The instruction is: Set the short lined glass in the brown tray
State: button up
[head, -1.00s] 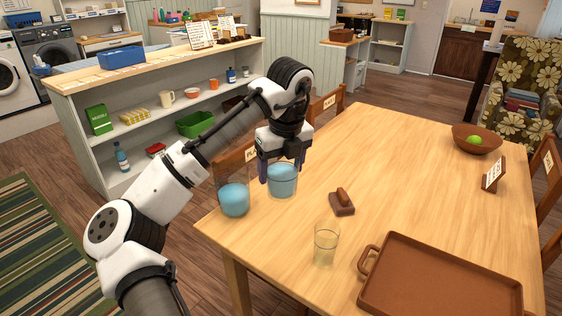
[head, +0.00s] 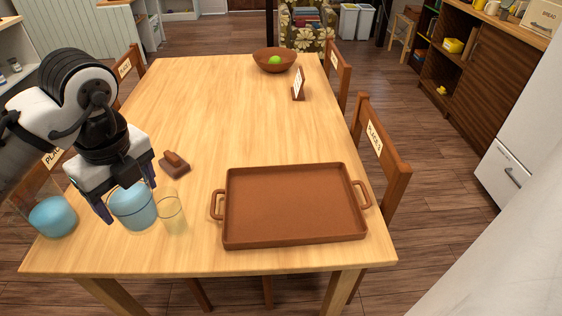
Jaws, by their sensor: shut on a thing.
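My gripper (head: 128,199) is shut on a short, wide clear glass (head: 133,212) with blue contents and a dark line around it, at the near left of the table. The glass is upright; I cannot tell whether its base touches the table. A taller glass with blue contents (head: 53,217) stands to its left at the table's edge. A narrow, clear, yellowish glass (head: 171,214) stands close on its right, partly overlapping it in view. The brown tray (head: 296,240) lies empty on the table to the right, with a handle at each side.
A small brown block with a grip (head: 175,169) lies beyond the glasses. A brown bowl with a green fruit (head: 262,62) and a small sign (head: 299,84) stand at the far end. Chairs (head: 386,155) line the table's sides. The table's middle (head: 225,115) is clear.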

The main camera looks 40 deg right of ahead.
aim_at(290, 205)
jog(key=i+z, duration=0.1)
jog(key=z, duration=0.25)
jog(key=i+z, duration=0.15)
jog(key=z, duration=0.2)
jog(key=i+z, duration=0.1)
jog(key=z, duration=0.25)
